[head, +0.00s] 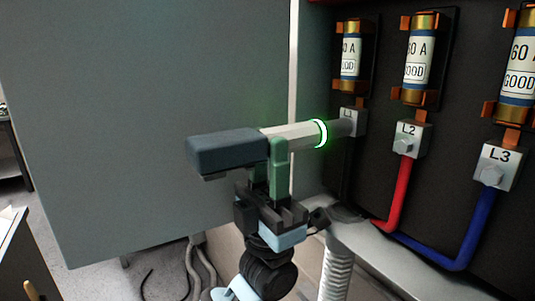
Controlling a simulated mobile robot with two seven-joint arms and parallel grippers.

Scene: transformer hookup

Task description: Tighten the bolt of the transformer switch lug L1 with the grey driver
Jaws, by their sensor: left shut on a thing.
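The grey driver (290,137) has a dark blue-grey rear block, a light grey body and a lit green ring near its front. My left gripper (278,160) is shut on its body and holds it level, with the nose pointing right. The nose end lies over the front of lug L1 (348,116), the leftmost lug. The driver hides the L1 bolt, so I cannot tell whether the nose is seated on it. My right gripper is not in view.
Lug L2 (408,138) with a red cable (394,195) and lug L3 (497,167) with a blue cable (453,262) stand to the right. Fuses (419,50) sit above the lugs. A large grey door panel (130,100) fills the left. A ribbed conduit (336,270) rises below.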

